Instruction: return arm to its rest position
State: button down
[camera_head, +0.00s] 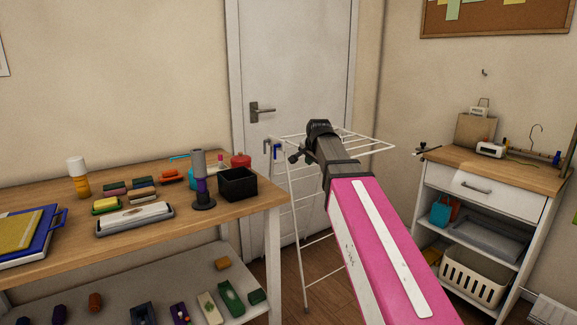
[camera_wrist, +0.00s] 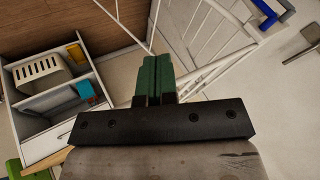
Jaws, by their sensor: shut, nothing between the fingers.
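My arm reaches forward in the head view, a pink link leading to a dark grey wrist. The gripper's fingers cannot be made out there, being beyond or hidden by the wrist. In the wrist view my gripper (camera_wrist: 155,75) shows as two green fingers pressed together, with nothing between them. It hangs in the air near the white drying rack (camera_head: 300,190), which also shows behind the fingers in the wrist view (camera_wrist: 205,75).
A wooden table (camera_head: 245,208) with a black box (camera_head: 238,184) and several small items stands left. A white cabinet (camera_head: 490,198) with a basket (camera_head: 473,277) stands right. A door (camera_head: 290,60) is behind the rack. Floor (camera_head: 270,275) shows between table and cabinet.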

jog(key=s+d+f+n+g, duration=0.2)
jog(key=s+f, duration=0.6)
jog(key=f, duration=0.4)
jog(key=s+d+f+n+g, duration=0.2)
jog(key=s+d+f, duration=0.3)
jog(key=f, duration=0.8)
jog(key=s+d+f+n+g+h, duration=0.1)
jog(key=s+d+f+n+g, duration=0.2)
jog(key=s+f, duration=0.8)
notch_tip(320, 180, down, 2)
jog(key=shift+s+d+f+n, duration=0.15)
jog(key=shift+s+d+n, duration=0.15)
jog(key=shift+d, duration=0.05)
